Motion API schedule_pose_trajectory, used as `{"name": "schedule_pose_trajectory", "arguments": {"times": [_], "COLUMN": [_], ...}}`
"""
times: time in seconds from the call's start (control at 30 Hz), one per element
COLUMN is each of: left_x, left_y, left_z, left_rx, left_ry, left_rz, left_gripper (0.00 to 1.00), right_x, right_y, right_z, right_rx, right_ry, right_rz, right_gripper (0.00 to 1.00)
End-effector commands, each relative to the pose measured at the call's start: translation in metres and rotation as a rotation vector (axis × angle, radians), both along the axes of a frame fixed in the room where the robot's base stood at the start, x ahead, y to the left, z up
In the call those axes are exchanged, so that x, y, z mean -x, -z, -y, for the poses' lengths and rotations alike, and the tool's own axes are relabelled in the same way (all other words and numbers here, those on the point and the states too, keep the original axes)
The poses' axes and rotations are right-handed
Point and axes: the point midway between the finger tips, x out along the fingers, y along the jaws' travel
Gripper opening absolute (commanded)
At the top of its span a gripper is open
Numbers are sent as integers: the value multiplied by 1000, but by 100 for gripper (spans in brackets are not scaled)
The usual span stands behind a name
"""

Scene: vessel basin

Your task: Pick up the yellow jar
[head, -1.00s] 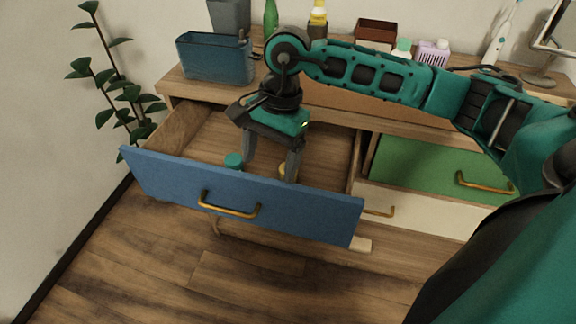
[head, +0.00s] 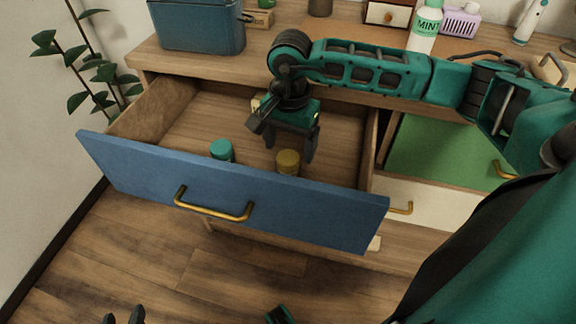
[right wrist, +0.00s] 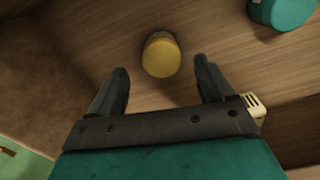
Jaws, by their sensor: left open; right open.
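The yellow jar (head: 288,160) stands in the open blue-fronted drawer (head: 230,191), on its right half and partly hidden by the drawer front. In the right wrist view the yellow jar (right wrist: 161,56) shows its round lid, just beyond and between the fingertips. My right gripper (head: 290,148) is open and empty inside the drawer, pointing down close behind the jar; it also shows in the right wrist view (right wrist: 161,76). My left gripper (head: 125,316) is open, with only its dark fingertips showing at the bottom edge, well away from the drawer.
A teal-lidded jar (head: 222,151) stands left of the yellow jar in the drawer. A small cream object (right wrist: 252,104) lies near the right finger in the wrist view. Above, the dresser top holds a blue bin (head: 198,27) and a mint bottle (head: 425,28). A green-lined compartment (head: 445,157) is at right.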

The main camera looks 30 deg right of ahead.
Motion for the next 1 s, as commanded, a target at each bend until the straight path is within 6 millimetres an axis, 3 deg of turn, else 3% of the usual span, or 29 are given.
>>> {"name": "schedule_pose_trajectory", "arguments": {"times": [0.17,0.5,0.73,1.0], "left_x": [0,0,-1,-3], "left_y": [3,15,13,12], "left_z": [0,0,1,1], "left_rx": [0,2,9,9], "left_ry": [-1,-4,-9,-9], "left_rz": [1,0,1,7], "left_gripper": [47,47,47,47], "right_x": [0,-1,-1,-1], "right_y": [10,55,56,56], "right_z": [0,-3,-3,-3], "right_rx": [0,0,0,0], "right_ry": [0,0,0,0], "right_rz": [-1,-1,1,1], "right_gripper": [82,82,82,56]}}
